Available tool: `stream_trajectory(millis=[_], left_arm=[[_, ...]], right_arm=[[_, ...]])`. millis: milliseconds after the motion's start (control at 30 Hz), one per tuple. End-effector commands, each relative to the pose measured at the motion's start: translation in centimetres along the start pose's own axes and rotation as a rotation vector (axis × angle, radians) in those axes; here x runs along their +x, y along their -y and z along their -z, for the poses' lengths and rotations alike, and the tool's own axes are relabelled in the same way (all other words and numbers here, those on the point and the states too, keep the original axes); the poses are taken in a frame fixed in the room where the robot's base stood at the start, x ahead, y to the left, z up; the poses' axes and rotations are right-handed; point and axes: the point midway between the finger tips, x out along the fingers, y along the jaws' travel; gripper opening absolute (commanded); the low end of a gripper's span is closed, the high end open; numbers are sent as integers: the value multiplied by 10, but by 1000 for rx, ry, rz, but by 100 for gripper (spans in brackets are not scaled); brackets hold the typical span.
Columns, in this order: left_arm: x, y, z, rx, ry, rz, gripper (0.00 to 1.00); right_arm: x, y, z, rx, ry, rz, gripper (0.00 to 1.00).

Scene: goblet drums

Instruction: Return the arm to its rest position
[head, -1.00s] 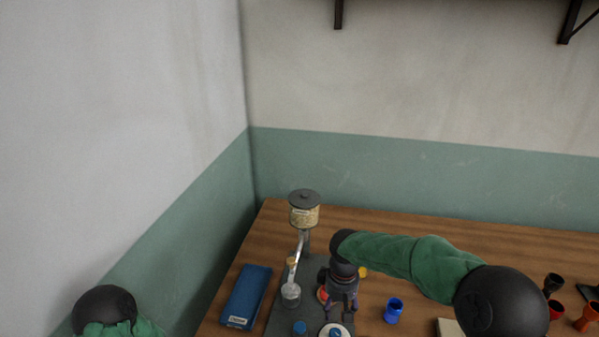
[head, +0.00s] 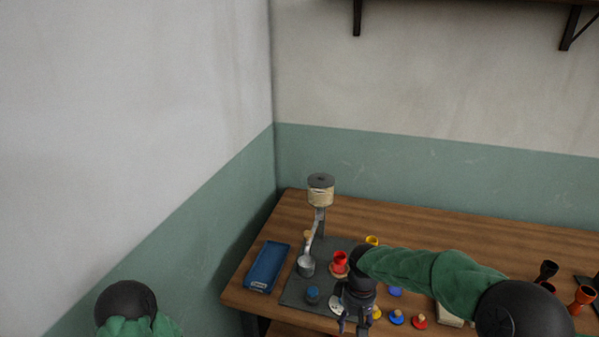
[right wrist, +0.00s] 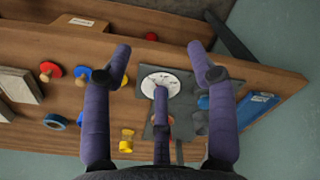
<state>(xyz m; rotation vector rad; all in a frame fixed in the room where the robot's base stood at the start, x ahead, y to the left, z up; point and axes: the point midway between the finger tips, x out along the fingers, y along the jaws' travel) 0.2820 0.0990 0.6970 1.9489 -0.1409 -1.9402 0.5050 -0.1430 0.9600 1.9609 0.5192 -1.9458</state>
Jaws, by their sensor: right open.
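My right gripper (head: 355,323) is open, fingers pointing down, near the front edge of the wooden table (head: 450,226). In the right wrist view the fingers of my right gripper (right wrist: 158,62) are spread, with nothing between them. A white round plate (right wrist: 160,84) on the dark board shows beyond them; in the head view the gripper partly covers this plate (head: 336,302). My right arm, in a green sleeve, stretches over the table from the right. Of my left arm only the shoulder (head: 126,305) shows, at lower left; its gripper is out of view.
The dark board (head: 296,297) carries a hopper stand (head: 321,190), a metal cup (head: 306,266) and a red goblet (head: 340,259). A blue tray (head: 267,266) lies left. Small blue (head: 397,318) and red (head: 420,322) pieces lie right of the gripper. More goblets (head: 581,298) stand far right.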

Motion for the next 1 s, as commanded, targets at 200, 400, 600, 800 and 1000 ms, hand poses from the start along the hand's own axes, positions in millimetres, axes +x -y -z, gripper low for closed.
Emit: stream_trajectory(millis=[200,400,600,800,1000], left_arm=[[0,0,1,0,-2,0,40],[0,0,1,0,-1,0,40],[0,0,1,0,-2,0,40],[0,0,1,0,-1,0,40],[0,0,1,0,-1,0,40]], right_arm=[[41,13,-6,32,-10,58,58],[88,32,-18,87,-27,129,58],[151,61,-45,200,-48,223,58],[221,103,-101,415,-69,313,58],[255,130,-154,608,-79,328,58]])
